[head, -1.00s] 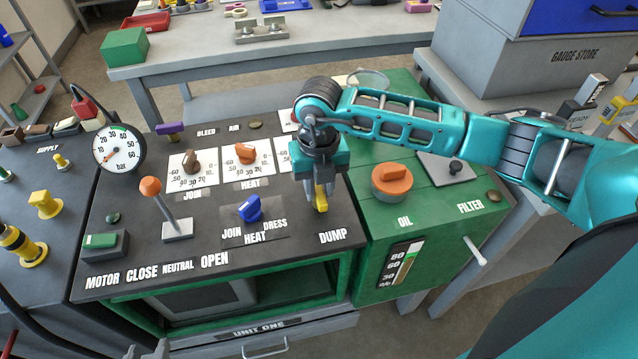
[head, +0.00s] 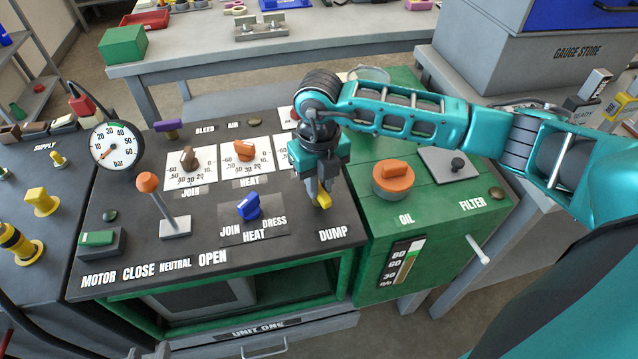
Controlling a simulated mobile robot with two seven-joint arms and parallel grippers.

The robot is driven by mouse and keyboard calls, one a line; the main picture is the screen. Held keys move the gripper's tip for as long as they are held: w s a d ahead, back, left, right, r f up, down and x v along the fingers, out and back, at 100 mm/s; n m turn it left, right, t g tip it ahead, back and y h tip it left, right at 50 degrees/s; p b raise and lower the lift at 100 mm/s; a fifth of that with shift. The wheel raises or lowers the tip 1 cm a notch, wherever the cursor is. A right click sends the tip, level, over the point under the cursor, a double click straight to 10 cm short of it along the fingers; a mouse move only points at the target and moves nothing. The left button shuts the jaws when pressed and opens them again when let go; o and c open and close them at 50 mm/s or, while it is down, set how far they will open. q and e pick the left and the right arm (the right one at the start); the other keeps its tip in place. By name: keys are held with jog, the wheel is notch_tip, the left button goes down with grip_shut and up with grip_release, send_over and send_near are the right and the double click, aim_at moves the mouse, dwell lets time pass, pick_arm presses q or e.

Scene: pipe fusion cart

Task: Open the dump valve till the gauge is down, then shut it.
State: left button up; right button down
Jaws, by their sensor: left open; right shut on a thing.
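The yellow dump valve handle (head: 321,201) stands on the black panel top, behind the DUMP label. My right gripper (head: 317,192) is shut on it from above, and its fingers hide part of the handle. The round white pressure gauge (head: 116,146) is at the panel's left back. Its needle points to the lower left, at the low end of the scale; the exact reading is too small to tell. My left gripper (head: 147,352) shows only by its fingertips at the bottom edge, open and apart from the panel.
A lever with an orange knob (head: 148,183), a blue selector knob (head: 249,208) and a green motor button (head: 97,238) stand on the panel. The green oil tank with an orange cap (head: 393,178) is right of it. My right arm spans above the tank.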

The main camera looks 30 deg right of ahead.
jog(key=n+b, duration=0.2)
jog(key=n, duration=0.2)
jog(key=shift+f+n+b, duration=0.15)
jog(key=shift+n+b, duration=0.15)
jog(key=n+b, duration=0.1)
jog(key=n, duration=0.1)
jog(key=shift+n+b, duration=0.3)
jog(key=shift+b, duration=0.05)
jog(key=shift+n+b, duration=0.35)
jog(key=shift+n, duration=0.15)
jog(key=n+b, duration=0.1)
jog(key=n, duration=0.1)
jog(key=shift+n+b, duration=0.35)
jog(key=shift+n, duration=0.05)
jog(key=n+b, duration=0.1)
jog(key=n, duration=0.1)
jog(key=shift+n+b, duration=0.75)
jog(key=shift+n, duration=0.25)
pick_arm(q)
notch_tip(320, 180, down, 6)
jog(key=w+d+h, duration=0.1)
jog(key=d, duration=0.1)
jog(key=shift+w+d+r, duration=0.2)
jog(key=shift+w+d, duration=0.15)
jog(key=shift+w+r, duration=0.1)
jog(key=shift+r, duration=0.05)
pick_arm(e)
jog(key=shift+r, duration=0.2)
